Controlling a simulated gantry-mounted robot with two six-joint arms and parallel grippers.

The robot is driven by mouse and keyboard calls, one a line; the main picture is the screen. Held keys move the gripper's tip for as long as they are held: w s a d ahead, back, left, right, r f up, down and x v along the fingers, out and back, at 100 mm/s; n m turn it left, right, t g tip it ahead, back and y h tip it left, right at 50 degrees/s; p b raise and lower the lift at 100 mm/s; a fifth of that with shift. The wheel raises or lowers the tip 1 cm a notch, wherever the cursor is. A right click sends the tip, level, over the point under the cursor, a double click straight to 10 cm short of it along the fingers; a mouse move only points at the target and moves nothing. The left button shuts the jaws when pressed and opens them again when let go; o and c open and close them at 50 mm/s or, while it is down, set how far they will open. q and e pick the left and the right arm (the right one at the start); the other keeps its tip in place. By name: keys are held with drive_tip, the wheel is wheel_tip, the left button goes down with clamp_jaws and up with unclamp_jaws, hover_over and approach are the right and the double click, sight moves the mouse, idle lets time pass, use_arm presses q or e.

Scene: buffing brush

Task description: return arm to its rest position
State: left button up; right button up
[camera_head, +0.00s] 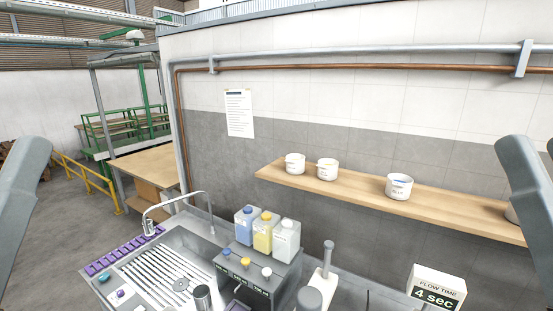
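Only upper links of my arms show, the left arm (22,190) at the left edge and the right arm (528,185) at the right edge. Both links slope down and out of the picture. Neither gripper is in view, so I cannot see their state or whether they hold anything. I cannot make out a buffing brush for certain. A grey upright handle-like piece (327,262) stands on a white base right of the dispenser.
A sink (205,244) with a tap (180,197) lies below. A wooden shelf (350,188) on the wall holds several white tubs. A "FLOW TIME 4 sec" sign (436,288) stands lower right.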

use_arm(q)
wheel_tip(320, 180, up, 6)
drive_tip(key=p, duration=0.2)
drive_tip(key=shift+f+p, duration=0.1)
drive_tip(key=shift+p, duration=0.3)
use_arm(e)
wheel_tip(320, 180, up, 6)
drive_tip(key=shift+f, duration=0.1)
